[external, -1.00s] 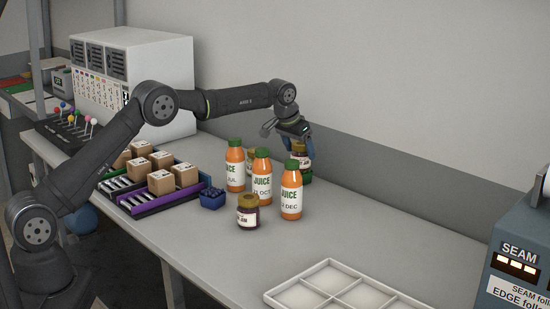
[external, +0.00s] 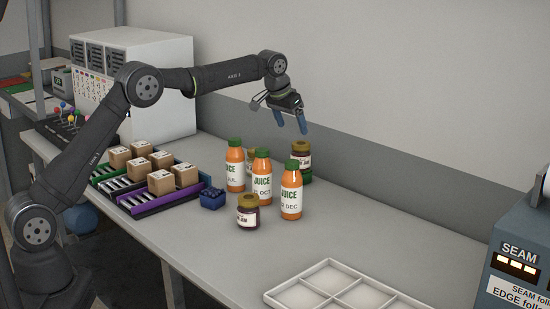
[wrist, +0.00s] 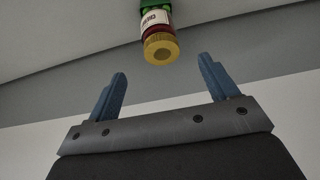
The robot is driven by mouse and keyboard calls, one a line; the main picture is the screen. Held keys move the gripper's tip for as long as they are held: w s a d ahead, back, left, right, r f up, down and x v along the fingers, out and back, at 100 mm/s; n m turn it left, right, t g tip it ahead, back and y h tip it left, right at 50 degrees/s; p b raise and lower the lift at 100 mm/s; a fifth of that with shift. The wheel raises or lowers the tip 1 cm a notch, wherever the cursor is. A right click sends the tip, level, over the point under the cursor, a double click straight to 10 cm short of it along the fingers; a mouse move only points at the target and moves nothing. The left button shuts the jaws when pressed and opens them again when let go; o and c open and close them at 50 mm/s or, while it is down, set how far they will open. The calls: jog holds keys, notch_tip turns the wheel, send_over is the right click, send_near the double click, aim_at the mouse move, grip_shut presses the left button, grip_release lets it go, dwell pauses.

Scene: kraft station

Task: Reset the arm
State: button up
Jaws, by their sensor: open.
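My gripper (external: 291,127) is raised above the back of the table, its blue fingers spread and empty. In the wrist view its fingers (wrist: 162,68) stand apart, with a yellow-lidded jam jar (wrist: 160,48) beyond them. That dark red jar (external: 301,156) stands upright behind the juice bottles, apart from the gripper and just below it. Something green (external: 306,177) shows under the jar, and the jar appears to rest on it. Its lower part is partly hidden by a bottle.
Orange juice bottles (external: 262,178) stand close in front, with another jam jar (external: 248,212) and a blue punnet (external: 212,198). Small boxes (external: 161,182) sit on roller racks at left. A white divided tray (external: 330,268) is at front.

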aim_at(301, 143)
jog(key=x, duration=1.2)
jog(key=shift+f, duration=0.25)
notch_tip(301, 143, up, 2)
jog(key=shift+r, duration=0.65)
